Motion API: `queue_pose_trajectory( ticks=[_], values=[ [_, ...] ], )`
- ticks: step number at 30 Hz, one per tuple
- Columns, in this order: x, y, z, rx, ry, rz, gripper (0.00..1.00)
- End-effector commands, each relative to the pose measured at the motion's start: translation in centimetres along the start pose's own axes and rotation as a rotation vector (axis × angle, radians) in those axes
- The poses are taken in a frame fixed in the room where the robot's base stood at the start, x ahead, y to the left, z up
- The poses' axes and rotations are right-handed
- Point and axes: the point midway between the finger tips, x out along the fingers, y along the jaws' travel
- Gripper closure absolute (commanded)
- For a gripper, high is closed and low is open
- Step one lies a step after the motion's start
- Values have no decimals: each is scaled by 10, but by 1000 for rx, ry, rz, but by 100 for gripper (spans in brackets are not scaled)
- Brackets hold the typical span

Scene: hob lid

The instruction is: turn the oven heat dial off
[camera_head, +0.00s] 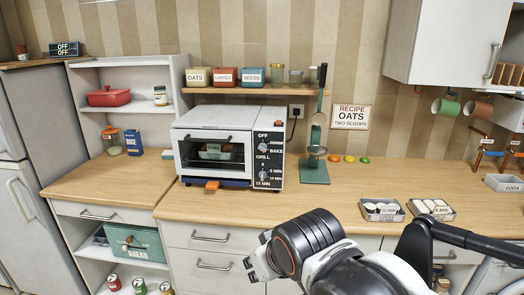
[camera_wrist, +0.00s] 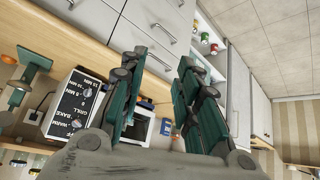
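The white toaster oven (camera_head: 215,145) stands on the wooden counter, its glass door closed. Its dark right-hand panel carries an upper heat dial (camera_head: 263,147), with OFF, BAKE and GRILL around it, and a lower minutes dial (camera_head: 263,176). The heat dial's pointer is too small to read. The panel (camera_wrist: 73,108) also shows, rotated, at the left of the wrist view. My gripper (camera_wrist: 160,62) is open and empty, its two teal fingers wide apart. In the head view my gripper (camera_head: 255,268) is in front of the counter, below and apart from the oven.
A green stand (camera_head: 314,172) with a tall handle is just right of the oven. An orange-tipped item (camera_head: 211,186) lies before the oven door. Two trays (camera_head: 382,210) of white items sit at the counter's front right. The counter between oven and trays is mostly clear.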

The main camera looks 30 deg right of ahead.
Motion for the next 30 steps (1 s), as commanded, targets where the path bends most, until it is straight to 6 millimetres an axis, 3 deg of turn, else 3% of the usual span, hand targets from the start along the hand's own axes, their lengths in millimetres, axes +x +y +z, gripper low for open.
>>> queue_pose_trajectory(
  ticks=[15, 21, 30],
  values=[
    [51, 96, -142, -174, 182, 418, 70],
    [74, 120, -188, -264, 266, 559, 70],
    [111, 138, -241, -425, 394, 738, 70]
  ],
)
